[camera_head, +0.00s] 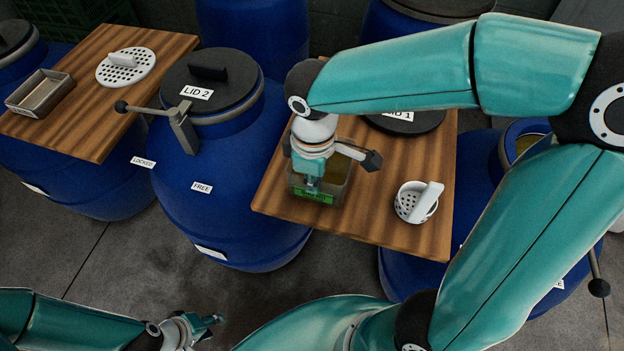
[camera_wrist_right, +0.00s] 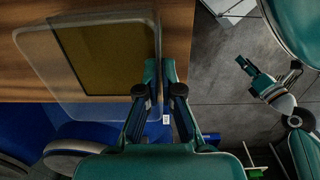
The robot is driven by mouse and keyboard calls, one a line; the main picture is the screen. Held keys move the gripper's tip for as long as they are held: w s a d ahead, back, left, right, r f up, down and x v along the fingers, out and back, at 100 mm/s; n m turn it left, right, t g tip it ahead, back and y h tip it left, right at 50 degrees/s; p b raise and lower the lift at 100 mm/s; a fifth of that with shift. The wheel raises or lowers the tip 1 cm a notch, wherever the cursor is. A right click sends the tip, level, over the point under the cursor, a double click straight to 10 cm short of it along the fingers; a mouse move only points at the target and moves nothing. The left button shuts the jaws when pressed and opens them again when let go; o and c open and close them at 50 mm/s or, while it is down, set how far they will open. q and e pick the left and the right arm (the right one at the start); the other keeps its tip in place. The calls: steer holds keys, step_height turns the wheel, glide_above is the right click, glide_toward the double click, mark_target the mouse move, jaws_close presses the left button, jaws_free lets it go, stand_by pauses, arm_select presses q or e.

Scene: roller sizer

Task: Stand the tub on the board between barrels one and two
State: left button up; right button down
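The tub (camera_head: 335,178) is a clear box with yellowish contents and a green label. In the head view it is at the left part of the right-hand wooden board (camera_head: 385,228), upright; whether its base touches the board is hard to tell. It also shows in the right wrist view (camera_wrist_right: 100,45). My right gripper (camera_head: 312,188) points down at the tub's near wall, its fingers (camera_wrist_right: 161,68) closed to a narrow gap on that wall. The blue barrel with LID 2 (camera_head: 230,200) stands left of the board. An open blue barrel (camera_head: 480,165) is on the right. My left gripper (camera_head: 205,325) is open and empty, low in front.
The black LID 1 (camera_head: 415,124) and a white perforated cup (camera_head: 416,203) are on the right-hand board. The left board (camera_head: 80,115) holds a metal tray (camera_head: 40,93) and a white perforated disc (camera_head: 126,65). A lever clamp (camera_head: 182,128) sticks out at LID 2.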

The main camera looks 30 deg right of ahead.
steer(key=shift+f, duration=0.15)
steer(key=c, duration=1.3)
jaws_free()
step_height(320, 180, up, 12)
steer(key=shift+s+a+r+p, duration=0.15)
steer(key=shift+p, duration=0.55)
